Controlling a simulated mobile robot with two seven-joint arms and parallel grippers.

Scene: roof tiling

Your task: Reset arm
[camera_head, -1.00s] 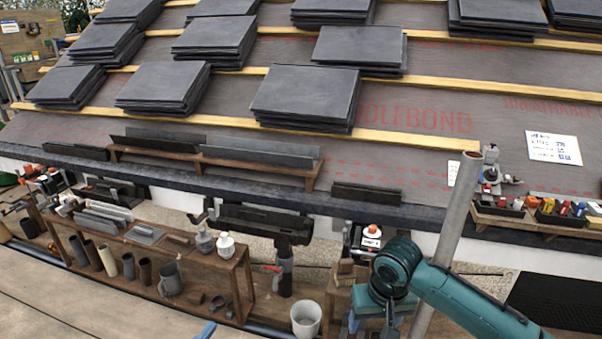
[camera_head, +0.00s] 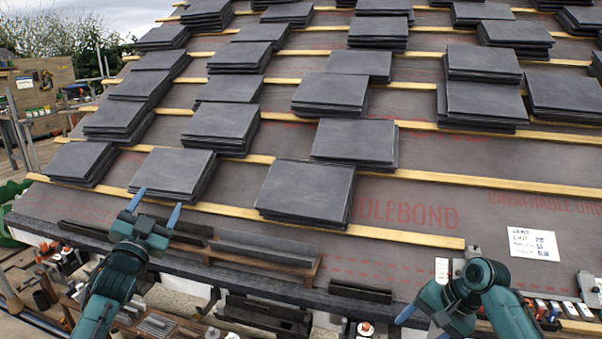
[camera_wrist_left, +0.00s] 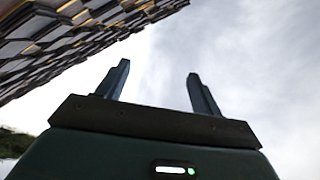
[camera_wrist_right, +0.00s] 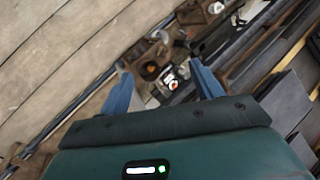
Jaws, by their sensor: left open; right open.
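My left gripper (camera_head: 155,208) is raised at the lower left of the head view, in front of the roof's lower edge. Its two fingers stand apart with nothing between them. In the left wrist view the left gripper's fingers (camera_wrist_left: 158,88) point at pale sky, with the slate stacks at the upper left. My right arm comes in at the lower right of the head view, and its fingers are only partly seen there. In the right wrist view the right gripper (camera_wrist_right: 160,80) is open and empty, pointing down over the bench and floor.
Stacks of dark slates (camera_head: 306,190) sit along wooden battens (camera_head: 380,235) on the sloped roof. A white note sheet (camera_head: 522,243) lies on the membrane at the right. A wooden rack (camera_head: 262,260) holding slates runs along the eave. A bench with tools stands below.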

